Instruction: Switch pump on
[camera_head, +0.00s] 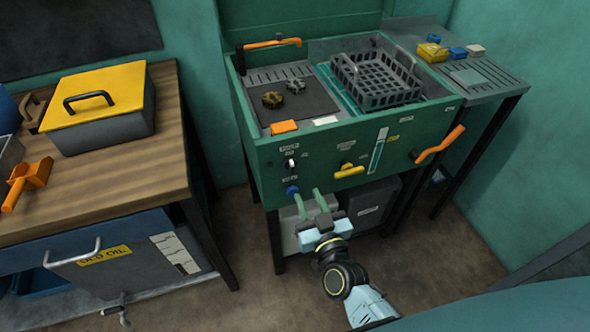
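The green wash station (270,155) has a front panel with several controls. A small rotary switch with a white and black face (291,163) sits at the panel's left, under a label too small to read surely. A blue knob (292,190) sits just below it. Which one is the pump switch I cannot read for certain. My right gripper (310,204) is in front of the panel's lower edge, below and right of the blue knob. Its two green fingers are apart with nothing visible between them. My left gripper is not in view.
A yellow handle (348,171) and an orange lever (439,145) stick out from the panel further right. A wire basket (377,78) sits in the basin. A wooden bench (120,180) with a yellow-lidded box (98,105) stands left. Floor shows between them.

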